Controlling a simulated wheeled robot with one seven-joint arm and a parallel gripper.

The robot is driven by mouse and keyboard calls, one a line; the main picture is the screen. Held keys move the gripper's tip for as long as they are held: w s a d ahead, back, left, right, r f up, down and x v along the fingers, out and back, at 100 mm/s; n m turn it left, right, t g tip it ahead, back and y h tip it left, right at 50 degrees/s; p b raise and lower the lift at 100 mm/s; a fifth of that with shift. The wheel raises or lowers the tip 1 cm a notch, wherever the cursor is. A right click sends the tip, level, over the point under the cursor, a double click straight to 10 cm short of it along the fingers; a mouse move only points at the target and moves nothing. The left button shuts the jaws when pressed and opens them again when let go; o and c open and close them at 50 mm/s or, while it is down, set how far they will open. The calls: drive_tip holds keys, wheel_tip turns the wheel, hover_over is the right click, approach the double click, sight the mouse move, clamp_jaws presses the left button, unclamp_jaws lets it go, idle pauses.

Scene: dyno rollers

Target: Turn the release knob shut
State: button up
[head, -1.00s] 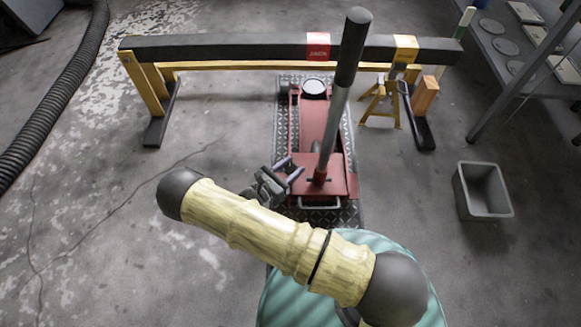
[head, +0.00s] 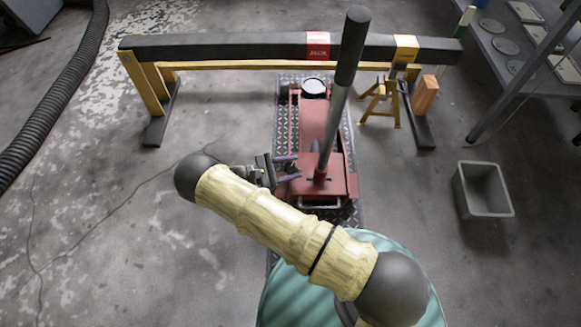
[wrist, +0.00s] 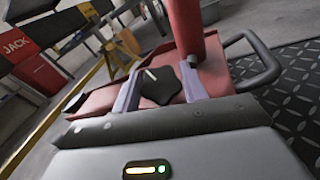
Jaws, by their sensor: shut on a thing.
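The release knob (wrist: 160,87) is a black, lobed knob with a white mark, on the red jack in the wrist view. My gripper (wrist: 162,78) has one pale purple finger on each side of it and is shut on it. In the head view my gripper (head: 296,167) reaches in from the left to the near left side of the red jack (head: 318,125). The knob cannot be made out there. The jack's long handle (head: 340,92) stands up, leaning right, with a black grip on top.
The jack stands on a dark tread plate (head: 283,108). A black beam (head: 220,47) on yellow stands crosses behind it. A yellow jack stand (head: 380,104) and a grey bin (head: 484,190) are on the right. A metal loop handle (wrist: 262,62) lies close right of my fingers.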

drive_tip(key=shift+a+m+g, duration=0.1)
drive_tip(key=shift+m+g, duration=0.5)
drive_tip(key=shift+m, duration=0.1)
drive_tip(key=o, duration=1)
drive_tip(key=s+a+b, duration=0.1)
drive_tip(key=a+b, duration=0.2)
drive_tip(key=a, duration=0.5)
drive_tip(key=s+a+r+b, duration=0.1)
drive_tip(key=a+b, duration=0.3)
drive_tip(key=a, duration=0.5)
drive_tip(key=shift+s, duration=0.45)
